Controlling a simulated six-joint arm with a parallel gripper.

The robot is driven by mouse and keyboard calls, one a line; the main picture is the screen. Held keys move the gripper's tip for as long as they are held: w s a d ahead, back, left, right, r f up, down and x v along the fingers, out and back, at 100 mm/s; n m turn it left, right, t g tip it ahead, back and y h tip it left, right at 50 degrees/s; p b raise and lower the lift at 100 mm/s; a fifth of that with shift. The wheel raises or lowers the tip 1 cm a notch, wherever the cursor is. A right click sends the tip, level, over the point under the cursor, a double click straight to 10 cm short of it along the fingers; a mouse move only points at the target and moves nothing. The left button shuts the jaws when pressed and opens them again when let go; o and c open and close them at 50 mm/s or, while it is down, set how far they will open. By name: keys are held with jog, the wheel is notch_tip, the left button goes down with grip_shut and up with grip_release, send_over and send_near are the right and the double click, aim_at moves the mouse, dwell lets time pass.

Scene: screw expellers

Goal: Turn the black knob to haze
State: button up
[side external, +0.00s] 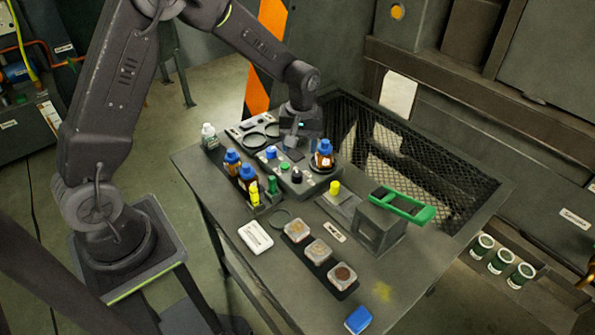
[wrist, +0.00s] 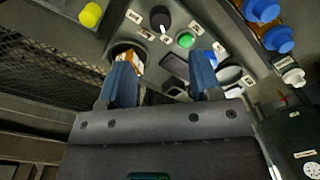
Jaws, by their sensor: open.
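The black knob (wrist: 160,18) is at the top of the wrist view, on a grey panel. A pale pointer mark on it faces downward in that picture. Small white labels (wrist: 147,34) sit around it, too small to read, so I cannot tell which says haze. In the side view the black knob (side external: 297,176) is on the front part of the panel, beside a green button (side external: 284,167). My gripper (side external: 292,141) is above the panel's rear part, behind the knob and apart from it. In the wrist view my gripper (wrist: 163,72) is open, with nothing between its fingers.
A brown bottle with a blue cap (side external: 324,152) stands on a round pad right of the knob, close to my gripper. More bottles (side external: 248,176) stand at the left.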

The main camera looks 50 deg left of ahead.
aim_at(298, 173)
notch_tip(298, 173, down, 10)
jog(key=shift+s+a+r, duration=0.15)
jog(key=shift+r, duration=0.05)
jog(key=c, duration=0.9)
